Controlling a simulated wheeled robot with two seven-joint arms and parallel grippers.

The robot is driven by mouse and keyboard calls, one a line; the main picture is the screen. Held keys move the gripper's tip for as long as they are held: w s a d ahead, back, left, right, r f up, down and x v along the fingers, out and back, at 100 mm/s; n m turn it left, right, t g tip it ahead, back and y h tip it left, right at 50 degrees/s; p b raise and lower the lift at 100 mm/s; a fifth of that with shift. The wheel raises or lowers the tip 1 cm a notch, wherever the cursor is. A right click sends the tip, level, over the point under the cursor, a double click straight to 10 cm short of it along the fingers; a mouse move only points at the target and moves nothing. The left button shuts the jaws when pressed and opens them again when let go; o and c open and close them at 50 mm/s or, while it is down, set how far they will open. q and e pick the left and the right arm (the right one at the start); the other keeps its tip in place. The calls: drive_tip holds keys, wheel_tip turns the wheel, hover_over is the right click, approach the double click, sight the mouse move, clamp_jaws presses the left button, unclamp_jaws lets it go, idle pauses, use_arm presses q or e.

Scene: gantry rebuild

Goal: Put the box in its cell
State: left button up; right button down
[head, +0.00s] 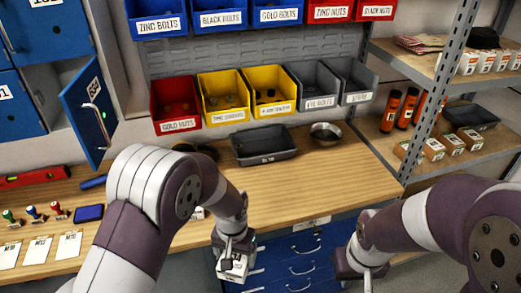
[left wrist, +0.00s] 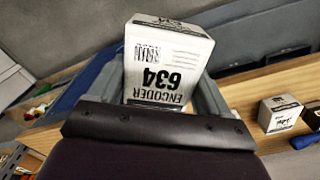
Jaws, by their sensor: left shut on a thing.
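My left gripper (head: 236,262) is shut on a white box (head: 233,268) in front of the workbench's front edge. In the left wrist view the box (left wrist: 165,65) sits between the two fingers (left wrist: 168,85), printed "ENCODER 634". Blue lockers (head: 20,105) with numbered labels stand at the far left of the head view. One blue locker door (head: 90,115) stands open; its label is slanted and hard to read. The cell inside is mostly hidden. My right gripper (head: 352,268) is low at the right, apart from the box; its fingertips are not clear.
The wooden workbench (head: 320,185) holds a dark tray (head: 264,146), a metal bowl (head: 326,132), stamps (head: 32,212) and a red level (head: 35,177). Coloured bins (head: 222,95) hang behind. A metal shelf (head: 440,100) stands right. A small box (left wrist: 280,112) shows in the left wrist view.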

use_arm(q)
drive_tip(key=w+a+f+n+b, duration=0.2)
drive_tip(key=w+a+f, duration=0.2)
drive_tip(key=a+f, duration=0.3)
drive_tip(key=a, duration=0.5)
drive_tip(key=shift+a+f+n, duration=0.15)
drive_tip(key=shift+a+n, duration=0.2)
drive_tip(key=shift+n, duration=0.05)
drive_tip(key=shift+w, duration=0.15)
